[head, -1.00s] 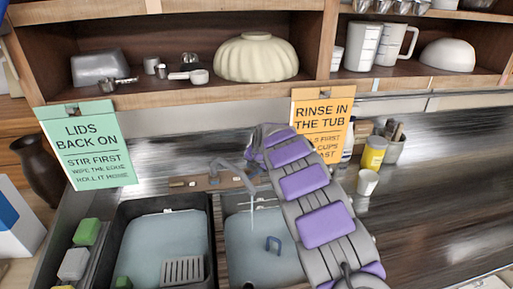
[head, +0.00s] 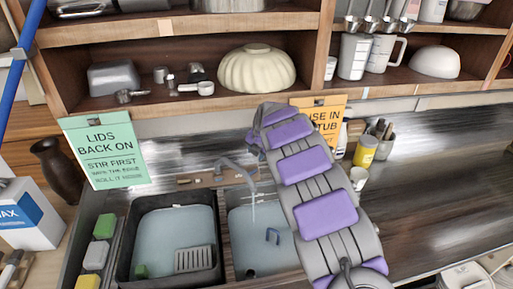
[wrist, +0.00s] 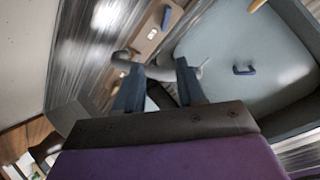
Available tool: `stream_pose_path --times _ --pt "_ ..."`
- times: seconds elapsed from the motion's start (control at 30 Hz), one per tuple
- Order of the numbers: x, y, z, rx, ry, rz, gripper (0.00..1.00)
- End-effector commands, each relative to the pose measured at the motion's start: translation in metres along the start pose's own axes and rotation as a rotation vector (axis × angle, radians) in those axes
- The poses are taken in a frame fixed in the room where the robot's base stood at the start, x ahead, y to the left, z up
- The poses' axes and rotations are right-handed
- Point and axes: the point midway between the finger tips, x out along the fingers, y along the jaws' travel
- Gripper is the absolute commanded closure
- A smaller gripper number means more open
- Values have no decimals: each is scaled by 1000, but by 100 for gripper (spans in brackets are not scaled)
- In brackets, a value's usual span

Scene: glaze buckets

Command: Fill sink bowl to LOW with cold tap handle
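The right sink bowl (head: 262,255) has a pale blue-grey inside and also shows in the wrist view (wrist: 225,45). A grey curved spout (head: 237,170) arches over it, with a thin pale line below its tip; I cannot tell whether that is running water. In the wrist view a small blue handle (wrist: 166,18) sits on the wooden tap board (wrist: 150,38). My gripper (wrist: 160,72) is open and empty, with the spout (wrist: 150,70) showing just beyond its fingers. No LOW mark is readable.
The left bowl (head: 138,212) holds a grey slotted piece (head: 193,259). A blue hooked piece (head: 272,236) is in the right bowl. A green sign (head: 105,150) and an orange sign (head: 335,108) hang from the shelf. The steel counter at right is mostly clear.

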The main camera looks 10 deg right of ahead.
Motion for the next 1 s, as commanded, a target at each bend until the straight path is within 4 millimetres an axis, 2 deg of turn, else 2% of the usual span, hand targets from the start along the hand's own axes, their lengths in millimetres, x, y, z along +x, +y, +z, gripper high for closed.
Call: stream_pose_path --times 0.13,0.53,0.67,0.77,0.87,1.0 --pt "-12 0 2 31 0 -11 61" --pt "-14 -1 1 47 0 -15 61" --pt "-18 -4 0 69 0 -22 48" --pt "-31 -13 -5 151 0 -49 39" --pt "-56 -30 -14 308 -5 -93 29" --pt "-96 -61 -38 590 -16 -169 16"
